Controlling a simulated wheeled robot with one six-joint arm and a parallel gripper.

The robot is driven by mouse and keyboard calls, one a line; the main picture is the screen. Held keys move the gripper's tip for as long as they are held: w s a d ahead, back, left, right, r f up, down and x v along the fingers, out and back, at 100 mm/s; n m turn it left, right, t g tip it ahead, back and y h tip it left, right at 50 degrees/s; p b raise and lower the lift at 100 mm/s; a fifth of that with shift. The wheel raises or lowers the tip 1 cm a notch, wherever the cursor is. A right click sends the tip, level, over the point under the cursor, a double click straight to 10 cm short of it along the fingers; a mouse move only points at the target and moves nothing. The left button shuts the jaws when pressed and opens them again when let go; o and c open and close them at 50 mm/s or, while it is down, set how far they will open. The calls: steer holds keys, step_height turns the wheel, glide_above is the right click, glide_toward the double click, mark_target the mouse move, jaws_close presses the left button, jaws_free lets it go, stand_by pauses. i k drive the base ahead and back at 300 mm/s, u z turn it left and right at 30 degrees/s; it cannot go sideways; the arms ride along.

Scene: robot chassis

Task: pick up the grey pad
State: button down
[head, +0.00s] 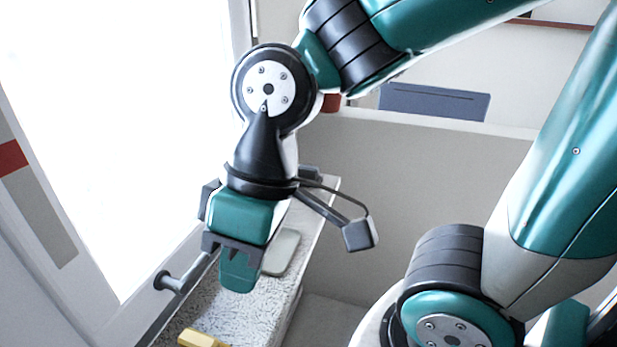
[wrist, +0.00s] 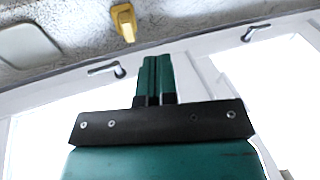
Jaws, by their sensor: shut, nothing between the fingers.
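The grey pad (head: 284,250) is a pale, flat, rounded slab lying on a speckled ledge (head: 238,312). In the head view it is partly hidden behind my gripper (head: 239,283), which points down with its green fingers together and empty. In the wrist view the pad (wrist: 28,46) is at the upper left, cut off by the frame edge. My gripper's closed fingertips (wrist: 157,60) are at the centre there, to the right of the pad and apart from it in the picture. The exact height above the ledge is hard to tell.
A yellow object (head: 200,340) lies on the ledge, nearer the bottom of the head view; it also shows in the wrist view (wrist: 124,21). A window handle (head: 178,281) juts out beside the ledge at left. A plain wall (head: 420,175) stands to the right.

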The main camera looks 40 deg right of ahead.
mark_target(310, 172)
steer(key=k, duration=0.65)
steer(key=z, duration=0.65)
steer(key=i, duration=1.45)
steer(key=u, duration=0.3)
